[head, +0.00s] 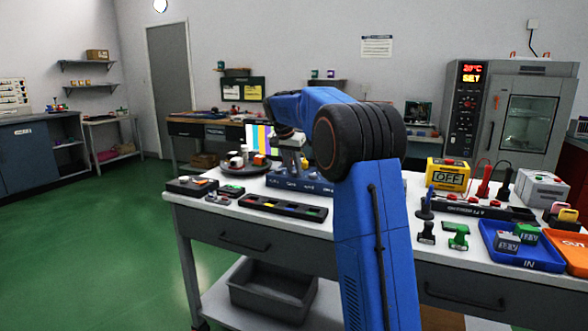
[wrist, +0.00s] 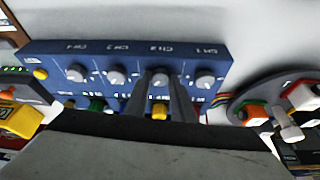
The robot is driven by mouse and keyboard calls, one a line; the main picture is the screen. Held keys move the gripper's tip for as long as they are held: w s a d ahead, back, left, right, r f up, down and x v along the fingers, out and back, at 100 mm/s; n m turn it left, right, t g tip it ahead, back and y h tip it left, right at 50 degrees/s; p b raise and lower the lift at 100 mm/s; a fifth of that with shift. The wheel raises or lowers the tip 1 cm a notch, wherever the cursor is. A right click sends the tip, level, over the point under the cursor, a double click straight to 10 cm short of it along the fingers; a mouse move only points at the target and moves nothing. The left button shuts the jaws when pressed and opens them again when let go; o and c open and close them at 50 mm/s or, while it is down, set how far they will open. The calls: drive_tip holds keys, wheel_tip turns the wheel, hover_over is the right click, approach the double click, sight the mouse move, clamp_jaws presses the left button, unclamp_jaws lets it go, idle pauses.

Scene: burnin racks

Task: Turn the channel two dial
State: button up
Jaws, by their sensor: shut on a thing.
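A blue multi-channel unit (wrist: 215,57) shows in the wrist view with a row of grey dials. Its labels read CH 4 to CH 1 from left to right. The channel two dial (wrist: 159,76) is third from the left, under the CH 2 label. My gripper (wrist: 160,84) has one finger on each side of this dial and is shut on it. In the head view, the blue unit (head: 308,184) stands on the white bench, and my gripper (head: 291,160) reaches down to it. The dial's pointer is too small to read.
A round tray (head: 232,171) with small items stands left of the unit. A black slotted tray (head: 283,208) lies in front. A yellow meter (head: 448,175) reading OFF, a blue IN bin (head: 535,262) and an orange OUT bin (head: 572,254) are on the right.

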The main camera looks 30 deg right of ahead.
idle(0.4)
drive_tip(key=o, duration=1)
drive_tip(key=shift+r, duration=0.1)
drive_tip(key=v, duration=1.7)
drive_tip(key=shift+w+r, duration=0.1)
drive_tip(key=shift+r, duration=0.05)
